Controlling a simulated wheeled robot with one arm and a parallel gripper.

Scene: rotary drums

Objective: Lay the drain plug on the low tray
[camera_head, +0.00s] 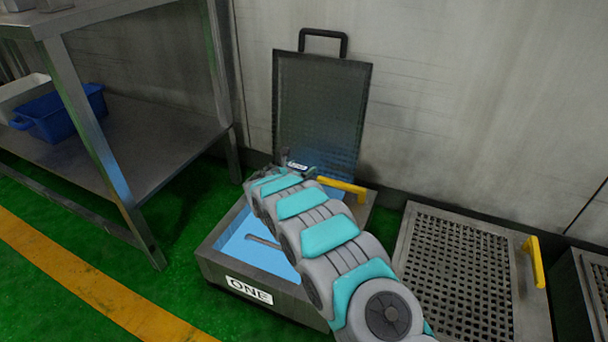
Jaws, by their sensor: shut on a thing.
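My grey and teal arm reaches over an open grey box labelled ONE (222,264). My gripper (285,162), small and dark at the far end of the arm, is over the box's back edge. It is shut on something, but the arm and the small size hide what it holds. I cannot make out the drain plug for certain. The box has a bright blue inside, with a thin grey bar (263,242) in it. I cannot tell for certain which thing is the low tray.
A dark mesh panel (318,110) with a black handle stands upright behind the box. A yellow handle (343,186) is beside my arm. A perforated grey cover (455,265) lies at right. A metal table (130,150) at left bears a blue bin (62,115) on its lower shelf.

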